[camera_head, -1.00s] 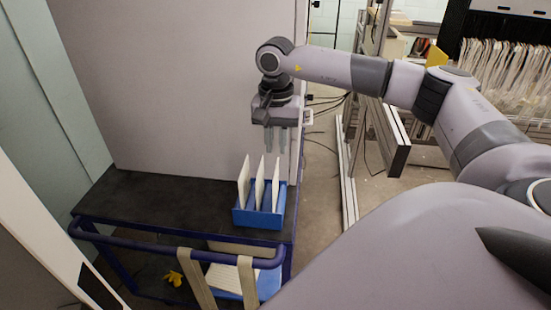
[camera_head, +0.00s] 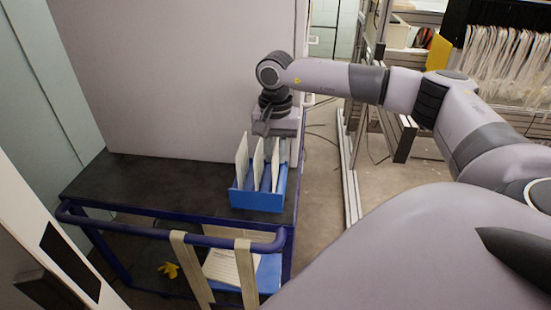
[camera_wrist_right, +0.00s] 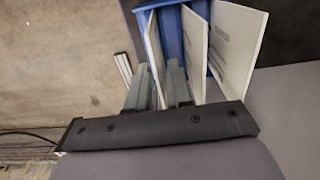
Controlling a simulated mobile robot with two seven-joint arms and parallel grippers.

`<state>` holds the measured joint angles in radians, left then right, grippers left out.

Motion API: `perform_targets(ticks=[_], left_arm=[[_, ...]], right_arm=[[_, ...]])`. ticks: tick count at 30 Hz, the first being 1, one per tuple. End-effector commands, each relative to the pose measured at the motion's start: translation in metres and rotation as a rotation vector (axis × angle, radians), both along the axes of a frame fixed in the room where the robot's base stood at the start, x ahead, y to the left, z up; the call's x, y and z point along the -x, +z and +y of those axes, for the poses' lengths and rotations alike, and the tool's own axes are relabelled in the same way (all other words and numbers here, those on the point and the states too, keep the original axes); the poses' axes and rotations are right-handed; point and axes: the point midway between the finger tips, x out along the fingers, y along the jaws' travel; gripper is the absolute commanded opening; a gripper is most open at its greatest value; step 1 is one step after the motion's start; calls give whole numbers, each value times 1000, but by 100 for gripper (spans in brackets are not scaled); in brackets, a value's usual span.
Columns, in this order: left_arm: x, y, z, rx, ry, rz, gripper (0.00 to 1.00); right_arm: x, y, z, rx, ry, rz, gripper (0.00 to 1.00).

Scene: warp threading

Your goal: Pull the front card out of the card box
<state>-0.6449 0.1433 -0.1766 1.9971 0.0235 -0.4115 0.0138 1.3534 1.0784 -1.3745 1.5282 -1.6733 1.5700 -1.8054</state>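The blue card box (camera_head: 258,200) stands on the dark cart top and holds three white upright cards: a left card (camera_head: 241,160), a middle card (camera_head: 258,165) and a right card (camera_head: 275,166). My right gripper (camera_head: 285,150) points down at the right card, its fingers partly hidden in the head view. In the right wrist view the gripper (camera_wrist_right: 160,85) has its fingers apart, one on each side of the nearest card (camera_wrist_right: 153,50); I see no clear squeeze on it. The other cards (camera_wrist_right: 196,45) stand to the right there. My left gripper is not in view.
The cart (camera_head: 150,185) has a blue rail (camera_head: 165,234) along its front and a large grey panel (camera_head: 180,80) behind it. The cart top left of the box is clear. A metal frame (camera_head: 350,165) stands to the right.

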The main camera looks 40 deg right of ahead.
Motion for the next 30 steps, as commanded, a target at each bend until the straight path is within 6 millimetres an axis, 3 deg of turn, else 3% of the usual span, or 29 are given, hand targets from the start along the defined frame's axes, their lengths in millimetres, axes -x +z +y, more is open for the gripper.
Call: perform_targets(ticks=[3,5,6,14,30], left_arm=[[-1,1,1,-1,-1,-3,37],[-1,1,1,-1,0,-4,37],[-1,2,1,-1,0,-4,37],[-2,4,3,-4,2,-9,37],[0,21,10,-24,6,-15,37]], right_arm=[[0,0,0,0,0,0,20],[0,0,0,0,0,0,1],[0,0,0,0,0,0,0],[0,3,0,0,0,0,0],[0,35,0,-1,1,1,0]])
